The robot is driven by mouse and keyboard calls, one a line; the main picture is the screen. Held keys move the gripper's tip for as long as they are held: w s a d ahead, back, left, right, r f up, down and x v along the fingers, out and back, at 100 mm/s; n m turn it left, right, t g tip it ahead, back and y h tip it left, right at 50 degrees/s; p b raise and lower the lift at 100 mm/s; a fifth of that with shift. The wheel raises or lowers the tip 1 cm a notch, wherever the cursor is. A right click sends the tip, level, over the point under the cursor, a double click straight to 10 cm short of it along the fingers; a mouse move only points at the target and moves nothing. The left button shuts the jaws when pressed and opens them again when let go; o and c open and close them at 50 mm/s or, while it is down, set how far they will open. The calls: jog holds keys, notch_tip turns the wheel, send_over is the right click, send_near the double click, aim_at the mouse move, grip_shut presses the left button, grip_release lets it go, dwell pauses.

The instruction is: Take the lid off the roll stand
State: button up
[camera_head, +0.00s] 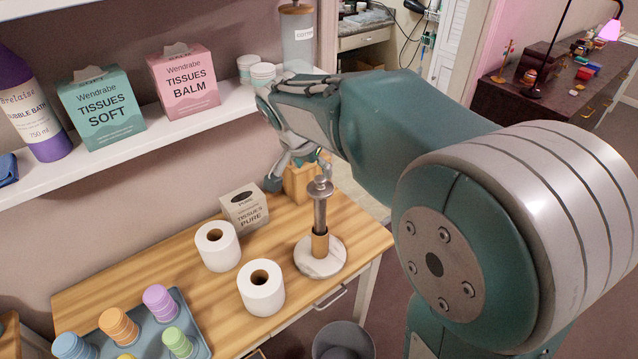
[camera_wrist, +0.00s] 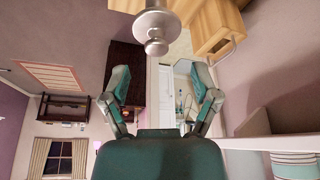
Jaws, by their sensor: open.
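The roll stand has a round pale marble base (camera_head: 334,266), a metal rod, and a brown cardboard tube low on the rod. It stands upright near the right end of the wooden table. Its lid (camera_head: 320,188), a metal disc with a knob, sits on top of the rod. The lid also shows at the top of the wrist view (camera_wrist: 155,24), knob towards me. My gripper (camera_head: 297,168) is open and empty, just above and beyond the lid in the head view. Its two fingers (camera_wrist: 152,74) are spread in the wrist view, with the lid apart from them.
Two white paper rolls (camera_head: 262,287) (camera_head: 217,245) and a tissue box (camera_head: 243,207) stand left of the stand. A wooden box (camera_head: 300,183) is behind it. A tray of coloured cups (camera_head: 192,328) is front left. A white shelf (camera_head: 130,142) runs above the table.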

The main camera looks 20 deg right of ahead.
aim_at(320, 177)
jog(key=shift+d+f, duration=0.25)
jog(key=shift+f, duration=0.05)
jog(key=x, duration=0.5)
jog(key=shift+w+r, duration=0.1)
jog(key=shift+d, duration=0.1)
grip_shut()
